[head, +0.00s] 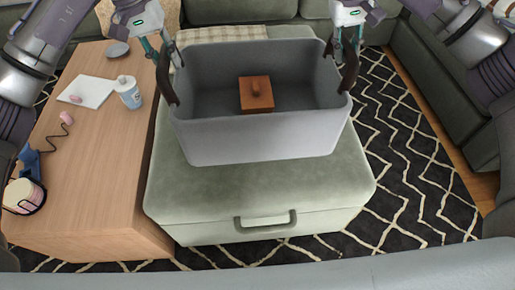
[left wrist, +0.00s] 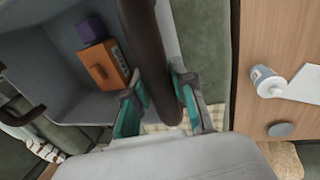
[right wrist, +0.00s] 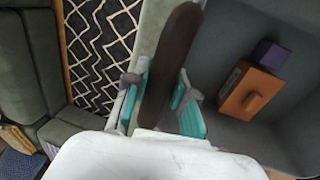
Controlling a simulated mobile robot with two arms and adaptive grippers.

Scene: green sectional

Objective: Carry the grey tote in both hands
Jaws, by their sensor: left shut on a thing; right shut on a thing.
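The grey tote (head: 262,140) is upright over the green ottoman (head: 260,195) in the head view; I cannot tell whether it touches the cushion. It has a dark brown handle at each end. My left gripper (head: 163,52) is shut on the left handle (head: 165,78), which runs between its fingers in the left wrist view (left wrist: 150,60). My right gripper (head: 348,45) is shut on the right handle (head: 350,68), also between its fingers in the right wrist view (right wrist: 172,65). An orange-brown box (head: 256,95) lies inside the tote. A small purple block (right wrist: 270,54) sits beside it in the wrist views.
Green sofa sections (head: 440,90) stand behind and right. Patterned rug (head: 400,160) lies clear at the right.

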